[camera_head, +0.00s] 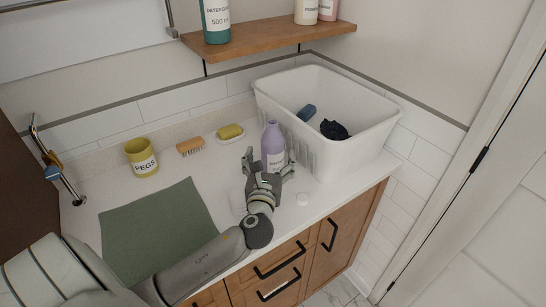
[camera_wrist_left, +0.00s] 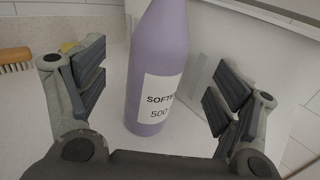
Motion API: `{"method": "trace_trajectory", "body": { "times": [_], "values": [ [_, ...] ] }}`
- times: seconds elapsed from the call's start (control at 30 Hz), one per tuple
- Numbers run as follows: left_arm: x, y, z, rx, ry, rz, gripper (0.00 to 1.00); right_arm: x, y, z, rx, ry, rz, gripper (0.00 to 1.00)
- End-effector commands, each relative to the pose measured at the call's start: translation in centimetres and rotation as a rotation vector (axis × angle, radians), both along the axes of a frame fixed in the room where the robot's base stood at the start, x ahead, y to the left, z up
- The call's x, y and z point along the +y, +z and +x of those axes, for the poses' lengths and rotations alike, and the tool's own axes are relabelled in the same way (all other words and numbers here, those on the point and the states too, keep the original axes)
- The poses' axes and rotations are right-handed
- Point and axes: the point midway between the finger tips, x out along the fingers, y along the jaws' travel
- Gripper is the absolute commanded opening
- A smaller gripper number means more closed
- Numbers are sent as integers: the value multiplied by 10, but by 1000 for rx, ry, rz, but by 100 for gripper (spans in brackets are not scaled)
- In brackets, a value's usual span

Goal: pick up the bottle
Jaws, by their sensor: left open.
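A purple bottle (camera_head: 272,143) with a white label stands upright on the white counter, just left of the white basket. My left gripper (camera_head: 268,170) is in front of it, reaching in from the left. In the left wrist view the bottle (camera_wrist_left: 158,70) stands between the two spread fingers of my left gripper (camera_wrist_left: 155,90), with a visible gap on each side. The label reads "SOFT" and "500", partly cut off. The bottle's top is outside the wrist view. The gripper hides the bottle's lower part in the head view. My right gripper is not in view.
The white basket (camera_head: 335,150) stands close to the bottle's right, with dark items inside. A soap dish (camera_head: 231,138), a brush (camera_head: 190,147) and a yellow pegs pot (camera_head: 141,158) stand to the left.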

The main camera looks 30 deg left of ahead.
Motion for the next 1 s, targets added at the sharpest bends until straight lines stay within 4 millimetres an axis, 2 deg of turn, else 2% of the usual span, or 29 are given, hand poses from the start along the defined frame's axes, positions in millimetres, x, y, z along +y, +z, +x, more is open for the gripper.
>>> {"method": "trace_trajectory", "body": {
  "times": [0.17,0.4,0.6,0.83,1.0],
  "values": [
    [7,1,12,-1,1,-2,86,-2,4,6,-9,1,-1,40],
    [21,6,40,-1,3,-2,86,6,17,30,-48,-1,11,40],
    [28,3,55,0,1,-4,86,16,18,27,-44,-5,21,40],
    [29,3,56,0,0,-4,86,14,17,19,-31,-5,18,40],
    [29,3,56,0,0,-4,65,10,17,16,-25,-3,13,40]
  ]
}}
